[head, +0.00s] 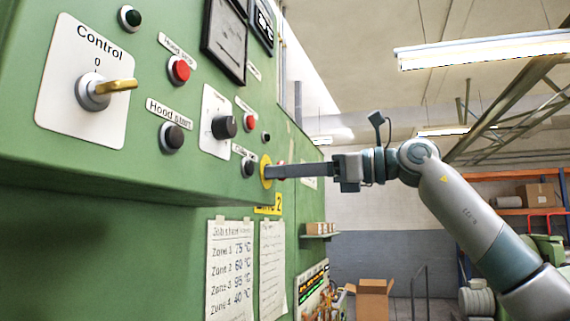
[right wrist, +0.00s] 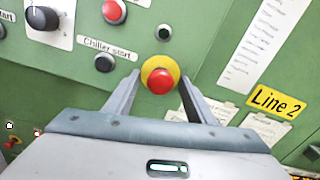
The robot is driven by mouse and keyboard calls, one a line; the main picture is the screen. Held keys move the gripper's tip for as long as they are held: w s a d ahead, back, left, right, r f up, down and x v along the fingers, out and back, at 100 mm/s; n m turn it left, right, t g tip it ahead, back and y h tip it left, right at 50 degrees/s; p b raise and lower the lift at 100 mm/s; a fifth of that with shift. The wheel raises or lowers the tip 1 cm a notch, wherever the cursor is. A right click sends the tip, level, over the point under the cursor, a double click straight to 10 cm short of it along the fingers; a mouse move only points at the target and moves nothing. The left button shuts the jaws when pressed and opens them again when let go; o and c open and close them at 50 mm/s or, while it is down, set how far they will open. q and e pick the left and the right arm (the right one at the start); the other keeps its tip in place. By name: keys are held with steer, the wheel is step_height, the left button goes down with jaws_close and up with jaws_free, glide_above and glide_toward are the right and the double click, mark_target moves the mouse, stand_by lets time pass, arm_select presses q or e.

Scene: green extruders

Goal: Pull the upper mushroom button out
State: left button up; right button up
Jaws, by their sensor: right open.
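The upper mushroom button is a red dome (right wrist: 160,81) on a round yellow plate on the green panel. In the right wrist view it sits between the tips of my right gripper (right wrist: 159,77), one finger on each side. The gripper is open, and I cannot tell whether the fingers touch the red dome. In the head view the yellow plate (head: 265,172) shows at the tips of my right gripper (head: 277,171), which reaches in from the right. The fingers mostly hide the red dome there. My left gripper is not in view.
A black chiller start button (right wrist: 104,63), a red button (right wrist: 114,11) and a small dark button (right wrist: 163,32) are close by. A yellow Line 2 label (right wrist: 276,102) and paper sheets hang below. A control switch (head: 97,90) is at left. Free room lies right of the panel.

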steer(key=shift+w+a, duration=0.1)
steer(key=shift+a, duration=0.15)
